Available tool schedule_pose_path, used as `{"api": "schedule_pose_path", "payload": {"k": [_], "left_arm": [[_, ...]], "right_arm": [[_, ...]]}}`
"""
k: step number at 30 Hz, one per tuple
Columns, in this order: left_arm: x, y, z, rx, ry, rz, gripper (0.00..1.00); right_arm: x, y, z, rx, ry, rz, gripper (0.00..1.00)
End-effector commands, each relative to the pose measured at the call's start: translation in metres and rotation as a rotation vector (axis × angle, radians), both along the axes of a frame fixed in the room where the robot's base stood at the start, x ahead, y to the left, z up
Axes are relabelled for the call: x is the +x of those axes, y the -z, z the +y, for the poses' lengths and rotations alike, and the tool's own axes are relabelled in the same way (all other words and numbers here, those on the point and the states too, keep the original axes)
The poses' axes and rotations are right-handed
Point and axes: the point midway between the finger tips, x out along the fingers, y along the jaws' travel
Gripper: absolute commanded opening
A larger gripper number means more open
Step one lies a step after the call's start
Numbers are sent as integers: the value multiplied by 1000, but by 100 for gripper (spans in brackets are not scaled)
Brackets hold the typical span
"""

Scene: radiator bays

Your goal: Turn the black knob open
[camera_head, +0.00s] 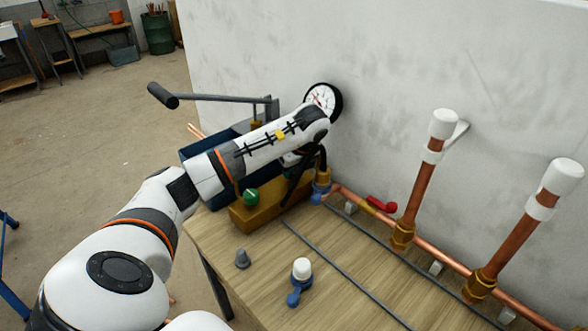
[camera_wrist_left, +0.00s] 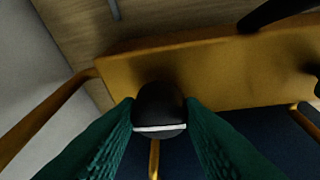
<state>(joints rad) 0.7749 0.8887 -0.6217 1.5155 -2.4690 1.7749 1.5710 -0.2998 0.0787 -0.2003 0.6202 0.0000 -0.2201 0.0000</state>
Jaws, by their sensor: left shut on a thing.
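The black knob (camera_wrist_left: 158,103) is dark and rounded with a white line across it. In the left wrist view it sits between the green fingers of my left gripper (camera_wrist_left: 160,118), which is shut on it. The knob is at the edge of a yellow-brown block (camera_wrist_left: 215,75). In the head view my left gripper (camera_head: 297,172) is partly hidden by my own wrist, over the block (camera_head: 248,218) on the wooden bench. I cannot make out the black knob there.
Copper pipes (camera_head: 420,195) with white caps, a red lever (camera_head: 381,204) and a gauge (camera_head: 324,98) are near the wall.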

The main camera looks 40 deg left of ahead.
Motion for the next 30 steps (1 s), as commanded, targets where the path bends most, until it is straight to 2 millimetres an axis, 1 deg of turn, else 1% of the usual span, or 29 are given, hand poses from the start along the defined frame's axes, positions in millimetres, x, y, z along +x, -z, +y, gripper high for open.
{"api": "schedule_pose_path", "payload": {"k": [6,17,18,20,21,22,30], "left_arm": [[1,-1,0,-1,-30,-3,11],[1,-1,0,-1,-33,-3,11],[1,-1,0,-1,-33,-3,37],[1,-1,0,-1,-33,-3,47],[1,-1,0,-1,-33,-3,54],[1,-1,0,-1,-32,-3,56],[0,-1,0,0,-32,-1,56]], "right_arm": [[0,1,0,0,0,0,45],[0,1,0,0,0,0,45],[0,1,0,0,0,0,45],[0,1,0,0,0,0,45],[0,1,0,0,0,0,45],[0,1,0,0,0,1,45],[0,1,0,0,0,1,45]]}}
